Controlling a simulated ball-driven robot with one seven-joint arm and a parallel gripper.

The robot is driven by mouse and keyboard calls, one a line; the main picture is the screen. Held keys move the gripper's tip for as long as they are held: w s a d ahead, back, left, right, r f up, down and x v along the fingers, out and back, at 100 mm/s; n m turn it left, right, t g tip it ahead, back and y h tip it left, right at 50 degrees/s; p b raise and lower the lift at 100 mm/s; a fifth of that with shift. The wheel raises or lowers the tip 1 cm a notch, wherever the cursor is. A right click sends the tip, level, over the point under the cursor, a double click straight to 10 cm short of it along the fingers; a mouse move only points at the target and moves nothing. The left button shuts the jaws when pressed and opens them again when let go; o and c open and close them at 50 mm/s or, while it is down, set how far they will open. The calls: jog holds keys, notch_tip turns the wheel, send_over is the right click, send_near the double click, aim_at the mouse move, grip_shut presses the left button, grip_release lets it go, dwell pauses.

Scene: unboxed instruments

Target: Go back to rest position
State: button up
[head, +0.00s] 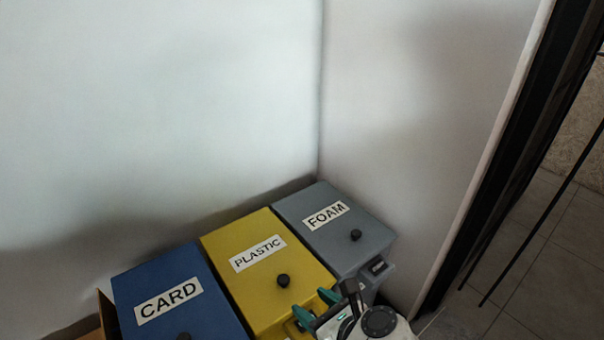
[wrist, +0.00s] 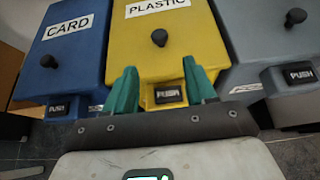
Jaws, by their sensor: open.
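My gripper (head: 315,306) shows at the bottom of the head view, in front of the yellow bin. In the wrist view my gripper (wrist: 158,92) has its two green fingers spread apart with nothing between them. The fingers point at the front of the yellow PLASTIC bin (wrist: 185,60), and its black PUSH plate (wrist: 168,93) shows between them. The yellow bin's lid (head: 262,262) is closed in the head view. I cannot tell whether the fingers touch the bin.
A blue CARD bin (head: 195,275) stands left of the yellow one, and a grey FOAM bin (head: 345,235) stands right. Both lids are closed. White walls (head: 420,130) meet behind them. A dark frame (head: 510,150) and tiled floor (head: 545,240) lie at the right.

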jog(key=w+d+r+n+h, duration=0.2)
jog(key=d+r+n, duration=0.1)
jog(key=d, duration=0.5)
jog(key=w+d+r+n+h, duration=0.1)
jog(key=w+d+r+n, duration=0.25)
jog(key=d, duration=0.45)
jog(key=s+d+n+g+h, duration=0.1)
jog(key=s+d+n+h, duration=0.4)
jog(key=d+n, duration=0.5)
jog(key=s+d+f+n+g, duration=0.35)
jog(key=s+f+n, duration=0.35)
jog(key=s+f, duration=0.45)
jog(key=s+a+f+n+g, duration=0.2)
jog(key=s+a+f+n, duration=0.1)
jog(key=s, duration=0.5)
jog(key=s+a+f+n+g, duration=0.2)
jog(key=s+a+f+g, duration=0.1)
jog(key=s, duration=0.6)
notch_tip(320, 180, up, 31)
jog(key=p, duration=3.1)
jog(key=shift+w+a+y, duration=0.15)
jog(key=shift+w+y, duration=0.1)
jog(key=shift+y, duration=0.15)
jog(key=shift+f, duration=0.1)
